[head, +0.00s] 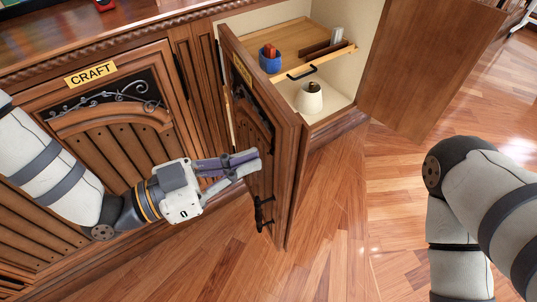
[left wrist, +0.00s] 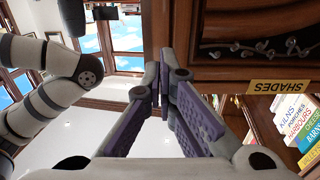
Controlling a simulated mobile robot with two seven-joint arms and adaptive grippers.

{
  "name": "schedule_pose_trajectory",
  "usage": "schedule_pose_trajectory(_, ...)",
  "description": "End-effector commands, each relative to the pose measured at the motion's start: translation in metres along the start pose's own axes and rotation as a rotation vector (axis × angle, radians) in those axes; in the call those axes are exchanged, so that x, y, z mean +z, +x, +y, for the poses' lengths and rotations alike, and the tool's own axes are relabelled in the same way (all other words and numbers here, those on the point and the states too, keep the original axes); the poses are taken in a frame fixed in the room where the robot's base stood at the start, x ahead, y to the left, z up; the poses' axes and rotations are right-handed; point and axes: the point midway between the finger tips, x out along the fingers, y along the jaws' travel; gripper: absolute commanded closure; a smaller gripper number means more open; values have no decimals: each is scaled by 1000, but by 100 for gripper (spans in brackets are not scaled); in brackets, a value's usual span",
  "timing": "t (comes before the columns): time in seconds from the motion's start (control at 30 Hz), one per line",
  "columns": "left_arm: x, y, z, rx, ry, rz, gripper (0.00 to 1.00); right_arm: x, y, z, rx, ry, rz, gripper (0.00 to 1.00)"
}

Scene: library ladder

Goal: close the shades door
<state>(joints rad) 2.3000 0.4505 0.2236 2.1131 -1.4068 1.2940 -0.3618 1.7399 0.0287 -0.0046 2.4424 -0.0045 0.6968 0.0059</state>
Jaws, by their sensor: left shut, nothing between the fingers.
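The shades door (head: 278,140) stands open, swung out from its hinge on the left of the cabinet opening. Its outer face has black scrollwork and a dark handle (head: 262,213) low near the free edge. In the left wrist view, its yellow SHADES label (left wrist: 275,87) appears upside down. My left gripper (head: 250,163) is shut and empty, with its fingertips at the outer face of the door. Whether they touch it I cannot tell. The fingers also show in the left wrist view (left wrist: 172,75). My right arm is at the right, but its gripper is out of view.
Inside the cabinet (head: 355,85) are a wooden pull-out tray (head: 285,48) with a blue cup (head: 270,60) and a cream shade (head: 309,98) below. A brown panel (head: 425,60) stands right of the opening. The closed CRAFT door (head: 100,120) is left. The floor ahead is clear.

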Motion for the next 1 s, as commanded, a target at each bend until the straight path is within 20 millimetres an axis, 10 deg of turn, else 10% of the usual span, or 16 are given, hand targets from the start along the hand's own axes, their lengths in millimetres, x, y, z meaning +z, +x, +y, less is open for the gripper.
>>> schedule_pose_trajectory(1.0,1,76,4,-88,-5,-2,100,0,0,0,0,0,0,60)
